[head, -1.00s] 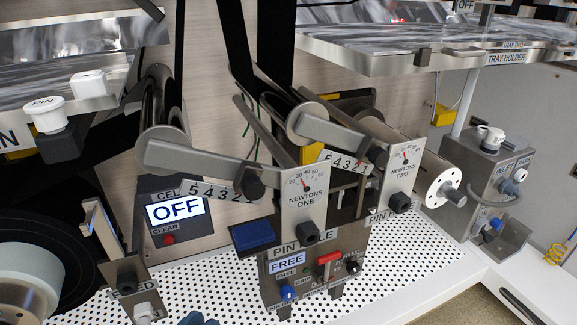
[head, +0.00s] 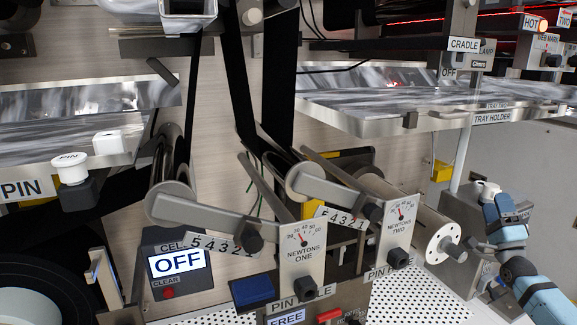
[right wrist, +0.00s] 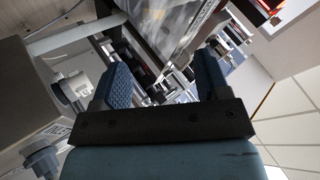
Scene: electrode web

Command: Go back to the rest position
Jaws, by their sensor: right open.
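My right gripper (head: 503,203) is at the right of the head view, its blue arm coming up from the lower right corner. It is in front of the grey inlet box (head: 462,272) and partly hides it. In the right wrist view the two blue fingers of the right gripper (right wrist: 164,80) stand apart with nothing held between them. My left gripper is not in view.
The tray holder (head: 470,122) juts out above and left of the right gripper. The metal roller end (head: 440,243) is close on its left.

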